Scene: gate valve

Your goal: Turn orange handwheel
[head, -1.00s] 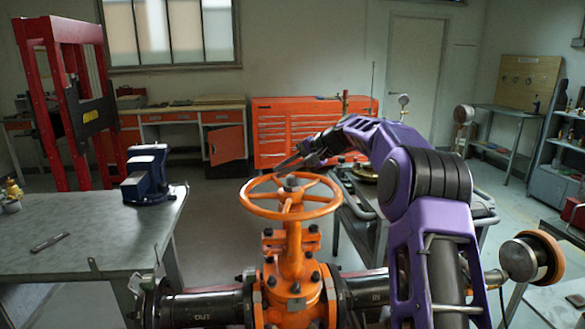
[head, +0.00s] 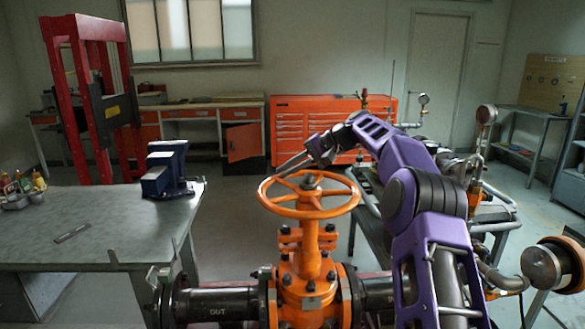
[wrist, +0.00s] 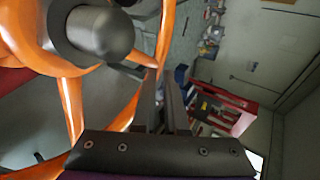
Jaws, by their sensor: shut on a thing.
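The orange handwheel (head: 349,205) sits level on top of an orange gate valve (head: 306,262), with a dark hub nut at its centre. My gripper (head: 283,172) reaches in from the right over the far side of the wheel, its fingertips at the far-left rim. In the wrist view the wheel (wrist: 70,105) fills the left side, with its dark hub near the top. My gripper's two dark fingers (wrist: 162,80) are close together beside the orange rim and shut on it. The exact contact is partly hidden by the fingers.
Dark pipes (head: 222,301) run out from both sides of the valve. A grey workbench (head: 100,225) with a blue vise (head: 167,170) stands at left. A red press frame (head: 85,100) and an orange tool cabinet (head: 330,118) stand behind.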

